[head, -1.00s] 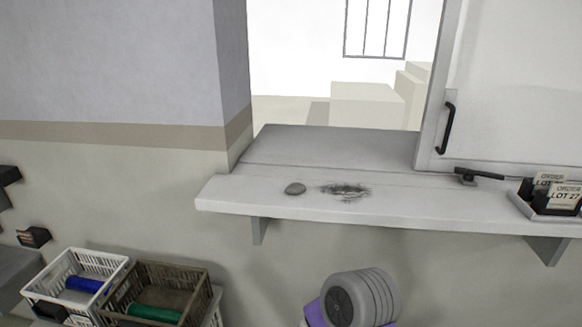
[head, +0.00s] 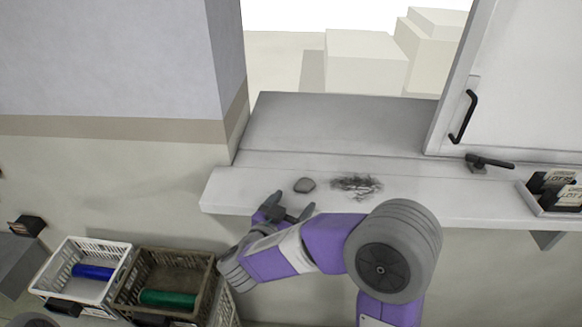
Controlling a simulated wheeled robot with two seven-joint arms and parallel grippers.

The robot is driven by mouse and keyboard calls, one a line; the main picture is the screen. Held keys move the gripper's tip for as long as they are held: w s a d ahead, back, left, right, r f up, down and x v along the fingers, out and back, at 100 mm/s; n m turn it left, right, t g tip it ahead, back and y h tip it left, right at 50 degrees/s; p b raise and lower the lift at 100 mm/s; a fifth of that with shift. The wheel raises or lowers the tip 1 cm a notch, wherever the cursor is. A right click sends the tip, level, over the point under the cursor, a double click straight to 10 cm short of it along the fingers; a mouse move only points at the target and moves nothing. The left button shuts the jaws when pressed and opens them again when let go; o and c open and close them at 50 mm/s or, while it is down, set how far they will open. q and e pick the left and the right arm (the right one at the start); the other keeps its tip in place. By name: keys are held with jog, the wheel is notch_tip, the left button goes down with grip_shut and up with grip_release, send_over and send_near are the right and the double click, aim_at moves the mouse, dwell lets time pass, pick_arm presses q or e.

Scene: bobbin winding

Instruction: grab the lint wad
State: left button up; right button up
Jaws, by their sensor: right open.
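My right gripper (head: 290,206) is open and empty, just in front of the ledge edge and a little to the lower left of the wad. Its fingertips point toward the ledge and appear apart from the wad. My left gripper is not in view.
A dark fuzzy smudge (head: 357,187) marks the ledge right of the wad. A tray with lot cards (head: 553,194) stands at the far right, near a white door with a black handle (head: 463,115). Below left are a white crate (head: 75,250) and a brown crate (head: 187,259) with spools.

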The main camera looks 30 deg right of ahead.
aim_at(304, 185)
jog(key=shift+w+d+r, duration=0.15)
jog(key=shift+w+d, duration=0.05)
jog(key=shift+d, duration=0.15)
jog(key=x, duration=0.3)
jog(key=p+x, duration=0.1)
jog(key=x, duration=0.2)
jog(key=shift+w+d+r, duration=0.1)
jog(key=shift+w, duration=0.35)
jog(key=c, duration=1.1)
jog(key=shift+c, duration=0.2)
